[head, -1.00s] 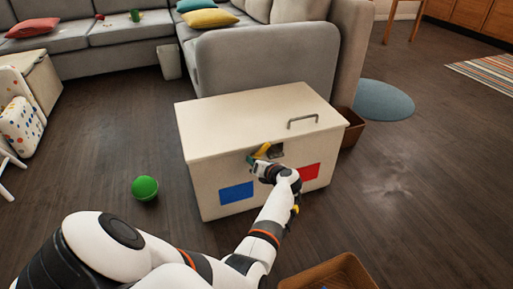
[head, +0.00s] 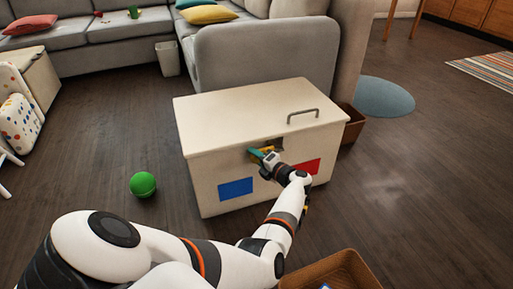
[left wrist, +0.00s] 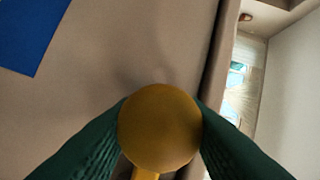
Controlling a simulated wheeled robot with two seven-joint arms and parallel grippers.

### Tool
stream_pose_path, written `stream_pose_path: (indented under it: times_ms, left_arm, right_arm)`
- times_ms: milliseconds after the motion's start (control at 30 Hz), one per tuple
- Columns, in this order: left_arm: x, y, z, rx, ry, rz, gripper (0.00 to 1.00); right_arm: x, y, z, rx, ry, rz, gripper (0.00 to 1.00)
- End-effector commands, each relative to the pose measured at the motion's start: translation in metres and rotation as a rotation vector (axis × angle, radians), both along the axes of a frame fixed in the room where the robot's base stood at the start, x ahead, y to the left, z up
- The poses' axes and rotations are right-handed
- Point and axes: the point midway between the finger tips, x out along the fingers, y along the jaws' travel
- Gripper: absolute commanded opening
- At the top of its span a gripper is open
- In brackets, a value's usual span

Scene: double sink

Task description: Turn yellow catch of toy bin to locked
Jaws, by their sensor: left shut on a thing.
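The toy bin (head: 215,160) is a cream chest with a shut lid, a grey lid handle and blue and red squares on its front. My left gripper (head: 259,154) is at the upper middle of the front, just under the lid edge. In the left wrist view its green fingers (left wrist: 160,135) are shut on the round knob of the yellow catch (left wrist: 158,128). The catch's arm shows only in part below the knob. In the head view the yellow catch (head: 268,150) is mostly hidden by my gripper, so its exact angle is hard to tell. My right gripper is not in view.
A green ball (head: 143,184) lies on the floor left of the bin. A brown basket (head: 330,270) stands at the bottom right, near my left arm. A grey sofa (head: 265,55) is behind the bin. Open floor lies to the right.

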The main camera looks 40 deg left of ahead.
Motion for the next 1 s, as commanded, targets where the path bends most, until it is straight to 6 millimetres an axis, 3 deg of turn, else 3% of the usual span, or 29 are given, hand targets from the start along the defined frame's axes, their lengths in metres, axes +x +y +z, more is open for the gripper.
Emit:
stream_pose_path:
  times_ms: [633,667,700,800,1000]
  left_arm:
    - [0.0012,-0.0002,0.0001,0.023,0.046,-0.004,0.0]
    - [0.0012,-0.0002,0.0001,0.023,0.046,-0.004,0.4]
    - [0.0011,-0.0002,0.0002,0.023,0.046,-0.004,0.47]
    - [0.0009,-0.0001,0.0001,0.023,0.045,-0.003,0.59]
    - [0.0004,0.0001,0.0,0.022,0.044,-0.002,0.59]
  right_arm:
    - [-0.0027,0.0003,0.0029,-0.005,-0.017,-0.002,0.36]
    - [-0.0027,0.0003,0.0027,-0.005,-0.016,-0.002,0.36]
    - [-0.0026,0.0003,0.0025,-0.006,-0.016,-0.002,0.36]
    - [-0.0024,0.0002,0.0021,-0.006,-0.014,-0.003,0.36]
    - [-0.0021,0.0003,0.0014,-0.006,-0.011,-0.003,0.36]
